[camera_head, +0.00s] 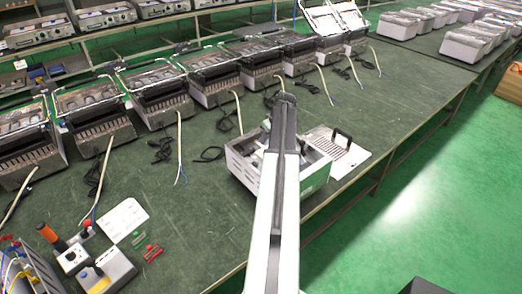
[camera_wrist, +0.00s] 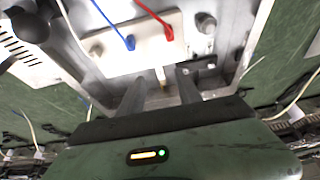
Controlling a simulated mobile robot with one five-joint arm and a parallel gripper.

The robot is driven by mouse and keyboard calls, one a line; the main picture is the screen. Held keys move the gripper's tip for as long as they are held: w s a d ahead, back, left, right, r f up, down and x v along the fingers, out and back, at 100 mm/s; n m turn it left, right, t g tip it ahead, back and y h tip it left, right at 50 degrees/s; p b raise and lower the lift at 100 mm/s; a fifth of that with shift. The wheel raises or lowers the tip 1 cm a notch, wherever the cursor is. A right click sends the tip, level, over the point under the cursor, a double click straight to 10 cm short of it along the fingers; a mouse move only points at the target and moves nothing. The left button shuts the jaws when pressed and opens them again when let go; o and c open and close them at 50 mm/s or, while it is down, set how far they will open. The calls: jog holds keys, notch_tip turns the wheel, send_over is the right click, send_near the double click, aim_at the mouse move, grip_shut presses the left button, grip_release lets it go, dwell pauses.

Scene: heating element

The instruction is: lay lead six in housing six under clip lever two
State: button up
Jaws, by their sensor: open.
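An open pale metal housing (camera_head: 315,178) stands near the table's front edge in the head view, partly behind my arm. In the wrist view its inside (camera_wrist: 115,70) fills the upper part. A blue lead (camera_wrist: 112,24) and a red lead (camera_wrist: 155,17) run to a pale block (camera_wrist: 135,50) there. My gripper (camera_wrist: 166,77) is open over the housing, its two fingers apart just below the block. I see nothing held between them. My arm hides the gripper in the head view. I cannot tell which lead is lead six or which part is clip lever two.
A slotted panel with a black handle (camera_head: 340,142) lies right of the housing. Several appliances with trailing cables (camera_head: 160,88) line the back of the green table. A white card (camera_head: 122,219), an orange-handled tool (camera_head: 50,234) and a grey box (camera_head: 108,270) lie at front left.

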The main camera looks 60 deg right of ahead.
aim_at(264, 147)
jog(key=b+x, duration=0.3)
jog(key=x, duration=0.1)
jog(key=b+x, duration=0.3)
jog(key=shift+w+d+f+b, duration=0.1)
jog(key=shift+d+f+b, duration=0.2)
jog(key=shift+f, duration=0.1)
jog(key=shift+r, duration=0.2)
grip_shut()
